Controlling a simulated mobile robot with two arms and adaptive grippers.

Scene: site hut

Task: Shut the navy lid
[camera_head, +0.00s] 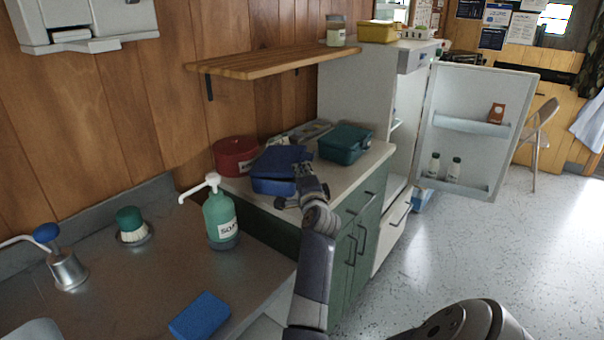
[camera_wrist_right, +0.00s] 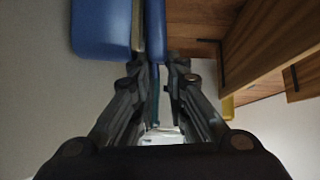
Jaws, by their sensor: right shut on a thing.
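The navy box (camera_head: 272,187) stands on the pale counter between a red round tin and a teal box. Its navy lid (camera_head: 277,158) sits over the body and looks slightly raised; the exact gap is hard to tell. My right gripper (camera_head: 305,182) is at the right side of the box, shut on the lid's edge. In the right wrist view the blue box body (camera_wrist_right: 102,28) is at the left, and the gripper's fingertips (camera_wrist_right: 160,68) close around the thin darker blue lid edge (camera_wrist_right: 155,30). My left gripper is out of view.
The red tin (camera_head: 235,156) is close on the left, the teal box (camera_head: 345,143) on the right. A wooden shelf (camera_head: 265,64) hangs above. A soap bottle (camera_head: 219,215) stands nearer. The fridge door (camera_head: 470,95) is open at the right.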

